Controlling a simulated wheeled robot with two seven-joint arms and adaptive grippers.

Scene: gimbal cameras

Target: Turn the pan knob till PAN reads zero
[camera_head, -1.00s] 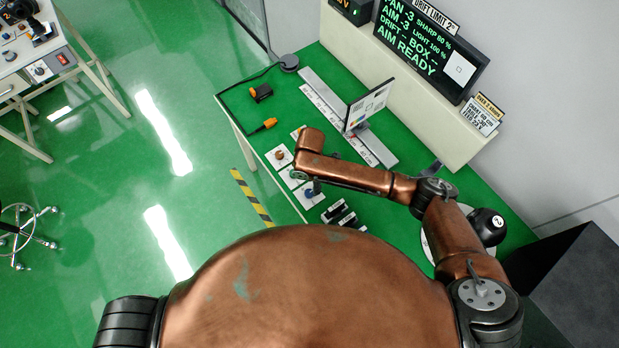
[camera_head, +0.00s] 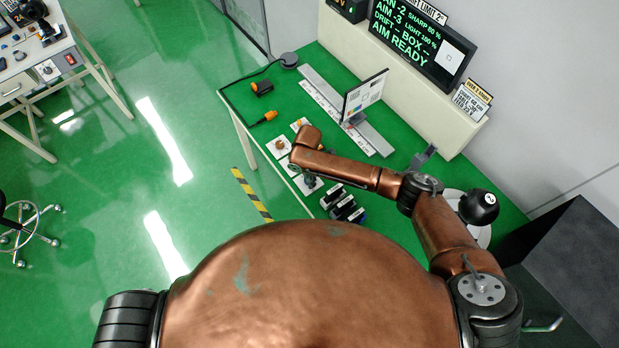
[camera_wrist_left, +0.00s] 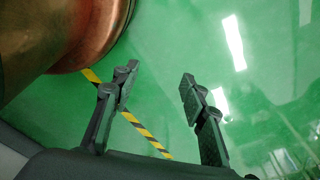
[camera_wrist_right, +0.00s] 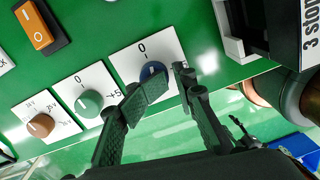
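The screen (camera_head: 420,32) at the back of the bench reads PAN -2, its first letter cut off, and AIM -3. In the right wrist view a blue knob (camera_wrist_right: 152,70) sits on a white plate marked 0. My right gripper (camera_wrist_right: 167,80) has its fingers on either side of this knob, closed in on it; one finger hides part of it. In the head view the right gripper (camera_head: 307,182) is at the bench's front edge, largely hidden under my arm. My left gripper (camera_wrist_left: 158,73) is open and empty above the green floor.
Beside the blue knob are a green knob (camera_wrist_right: 90,103) and a brown knob (camera_wrist_right: 41,125), each on a white plate. An orange switch (camera_wrist_right: 35,27) lies behind them. A card stand (camera_head: 365,95) stands on a rail further back. Small dark blocks (camera_head: 342,203) sit right of the gripper.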

